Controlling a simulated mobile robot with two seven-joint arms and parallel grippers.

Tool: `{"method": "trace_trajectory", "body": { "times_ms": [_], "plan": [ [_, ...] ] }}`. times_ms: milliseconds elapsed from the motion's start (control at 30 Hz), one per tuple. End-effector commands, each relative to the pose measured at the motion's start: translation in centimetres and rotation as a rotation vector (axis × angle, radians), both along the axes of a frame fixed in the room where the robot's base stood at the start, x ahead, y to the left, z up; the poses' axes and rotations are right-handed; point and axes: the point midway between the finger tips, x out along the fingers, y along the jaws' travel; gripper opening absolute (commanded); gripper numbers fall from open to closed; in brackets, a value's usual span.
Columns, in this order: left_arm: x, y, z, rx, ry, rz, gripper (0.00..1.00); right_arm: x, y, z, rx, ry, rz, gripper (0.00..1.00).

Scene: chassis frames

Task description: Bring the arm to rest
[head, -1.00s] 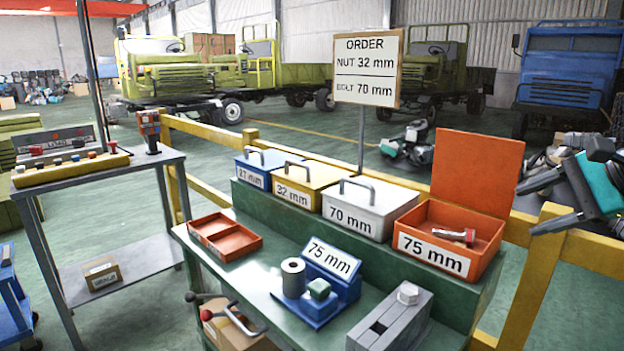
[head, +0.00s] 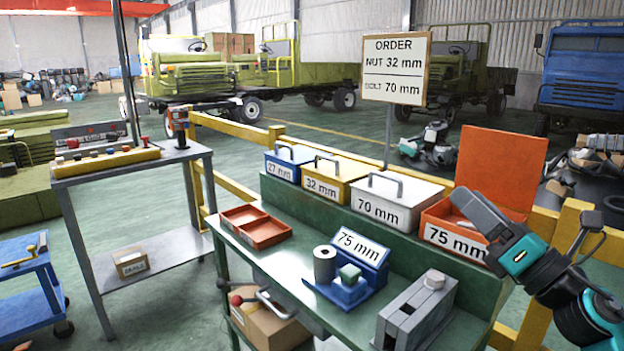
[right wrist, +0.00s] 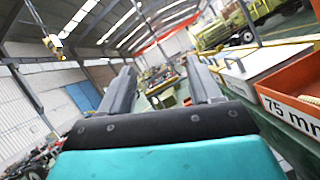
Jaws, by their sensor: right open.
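My right gripper (head: 462,207) shows at the right of the head view, its grey fingers pointing up and left. It covers part of the open orange 75 mm bin (head: 432,220) in the picture. In the right wrist view the two fingers of the gripper (right wrist: 160,82) stand apart with nothing between them. The orange bin (right wrist: 290,92) is right of the fingers there, with a pale piece partly visible inside. My left gripper is in neither current view.
The green bench (head: 285,272) holds a red tray (head: 268,234), a blue 75 mm fixture (head: 362,284) and a grey block (head: 415,312). Lidded blue (head: 283,168), yellow (head: 325,186) and white (head: 385,205) boxes line its back. A yellow rail (head: 235,188) runs behind.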

Motion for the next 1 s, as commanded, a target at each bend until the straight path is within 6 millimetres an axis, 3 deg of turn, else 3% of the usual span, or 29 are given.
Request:
{"method": "trace_trajectory", "body": {
  "times_ms": [167,367,500,600,800,1000],
  "plan": [
    [-0.3,0.0,-0.2,-0.001,0.006,0.000,0.00,-1.2,-2.4,-4.4,0.596,0.265,-0.089,0.63],
    [-0.6,-0.1,-0.3,-0.002,0.012,-0.001,0.00,-4.4,-4.6,-13.4,1.233,0.600,-0.265,0.63],
    [-0.6,-0.1,-0.3,-0.002,0.013,-0.001,0.00,-9.1,-4.2,-20.9,1.641,0.842,-0.456,0.63],
    [-0.6,-0.1,-0.3,-0.002,0.013,-0.001,0.00,-12.9,-3.0,-25.1,1.866,0.985,-0.605,0.63],
    [-0.6,-0.1,-0.3,-0.002,0.013,-0.001,0.00,-19.6,-0.4,-29.8,2.134,1.179,-0.866,0.63],
    [-0.6,-0.1,-0.3,-0.001,0.012,0.000,0.00,-25.3,2.2,-32.0,2.289,1.315,-1.102,0.63]
  ]
}}
